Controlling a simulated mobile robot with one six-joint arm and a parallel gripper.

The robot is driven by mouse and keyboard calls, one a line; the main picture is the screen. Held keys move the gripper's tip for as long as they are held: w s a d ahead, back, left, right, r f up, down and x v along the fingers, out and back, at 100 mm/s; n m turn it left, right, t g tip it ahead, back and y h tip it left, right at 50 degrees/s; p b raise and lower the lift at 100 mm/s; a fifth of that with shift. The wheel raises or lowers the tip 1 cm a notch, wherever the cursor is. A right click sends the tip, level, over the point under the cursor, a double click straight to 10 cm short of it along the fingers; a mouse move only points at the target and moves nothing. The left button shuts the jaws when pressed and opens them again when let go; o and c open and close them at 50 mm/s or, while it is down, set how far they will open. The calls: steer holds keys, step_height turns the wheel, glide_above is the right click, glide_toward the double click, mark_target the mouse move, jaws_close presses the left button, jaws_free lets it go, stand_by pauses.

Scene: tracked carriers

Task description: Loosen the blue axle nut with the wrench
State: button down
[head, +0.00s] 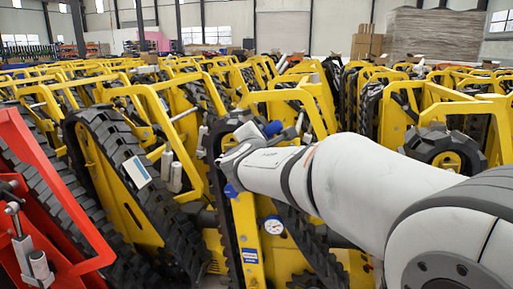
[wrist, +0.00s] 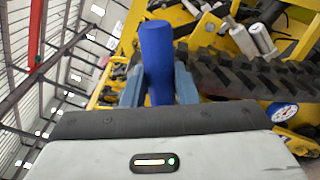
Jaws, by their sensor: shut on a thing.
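In the wrist view my gripper (wrist: 159,84) has its two grey-blue fingers closed on either side of a thick blue cylinder, which looks like the wrench's handle (wrist: 157,50). The handle stands roughly upright in the picture and sticks out past the fingertips. The wrench's jaw end cannot be made out. In the head view my gripper (head: 232,162) is at the end of my white arm, in front of a yellow tracked carrier (head: 246,240). Blue parts show above and below it there. I cannot clearly pick out the blue axle nut in either view.
Yellow tracked carriers with black rubber tracks (head: 130,165) stand packed close all around. A red carrier (head: 75,215) is at the left edge. A round white gauge (head: 274,225) is on the carrier below my arm. Cardboard boxes (head: 367,44) stand at the back.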

steer(key=s+d+f+m+b, duration=0.1)
steer(key=d+f+m+b, duration=0.2)
steer(key=f+m, duration=0.4)
steer(key=shift+d+f+t+b, duration=0.3)
steer(key=shift+f+b, duration=0.15)
steer(key=shift+f, duration=0.7)
steer(key=shift+s, duration=0.1)
steer(key=shift+x, duration=0.75)
stand_by(1.5)
steer(key=shift+w+d, duration=0.1)
steer(key=shift+w, duration=0.25)
steer(key=shift+w+d, duration=0.15)
steer(key=shift+w, duration=0.3)
stand_by(0.8)
stand_by(0.5)
